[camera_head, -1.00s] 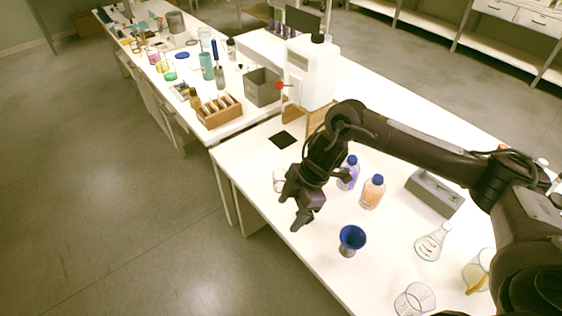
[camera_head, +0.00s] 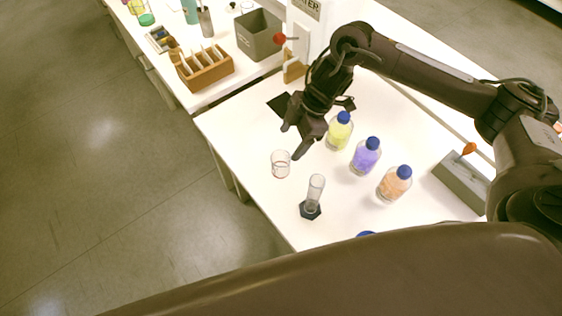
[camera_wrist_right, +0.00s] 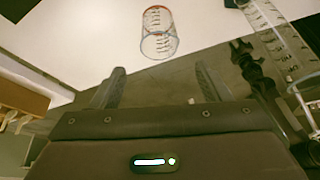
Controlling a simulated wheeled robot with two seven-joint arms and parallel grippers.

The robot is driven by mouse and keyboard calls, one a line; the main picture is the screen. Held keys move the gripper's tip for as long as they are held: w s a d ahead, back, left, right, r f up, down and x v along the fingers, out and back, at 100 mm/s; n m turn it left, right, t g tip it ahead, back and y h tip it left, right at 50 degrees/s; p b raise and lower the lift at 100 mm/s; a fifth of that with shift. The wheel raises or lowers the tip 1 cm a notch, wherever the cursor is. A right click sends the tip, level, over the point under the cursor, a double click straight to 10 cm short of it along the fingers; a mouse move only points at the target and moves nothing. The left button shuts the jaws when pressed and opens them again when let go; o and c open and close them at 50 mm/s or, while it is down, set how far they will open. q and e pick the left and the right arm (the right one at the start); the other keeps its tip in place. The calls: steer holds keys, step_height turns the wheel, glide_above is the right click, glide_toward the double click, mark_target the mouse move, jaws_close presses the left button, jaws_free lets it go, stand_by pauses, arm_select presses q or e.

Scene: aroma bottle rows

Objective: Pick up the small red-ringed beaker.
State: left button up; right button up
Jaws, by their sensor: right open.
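The small clear beaker (camera_head: 281,164) stands upright on the white table near its left edge, with a reddish ring low on it. In the right wrist view the beaker (camera_wrist_right: 158,33) shows a red ring at its far end and graduation marks, centred ahead of the fingers. My right gripper (camera_head: 291,141) is just behind and above the beaker in the head view, its two fingers apart. In the wrist view the open fingers (camera_wrist_right: 160,70) have nothing between them. Any contact with the beaker is not visible. My left gripper is not in view.
A graduated cylinder (camera_head: 315,193) stands close to the right of the beaker. Yellow (camera_head: 340,132), purple (camera_head: 365,157) and orange (camera_head: 394,184) bottles stand farther right. A grey box (camera_head: 462,182) lies beyond them. The table's left edge is near the beaker.

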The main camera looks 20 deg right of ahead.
steer(key=b, duration=0.3)
glide_toward(280, 163)
steer(key=s+a+r, duration=0.1)
steer(key=s+r, duration=0.1)
steer(key=p+x, duration=0.1)
steer(key=x, duration=0.6)
steer(key=shift+s+a+f, duration=0.1)
steer(key=shift+a+f, duration=0.25)
steer(key=shift+f, duration=0.25)
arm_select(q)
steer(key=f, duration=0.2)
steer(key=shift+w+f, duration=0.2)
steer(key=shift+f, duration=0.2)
arm_select(e)
steer(key=c, duration=1.1)
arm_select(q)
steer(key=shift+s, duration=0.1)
arm_select(e)
steer(key=shift+o, duration=0.2)
steer(key=shift+r, duration=0.15)
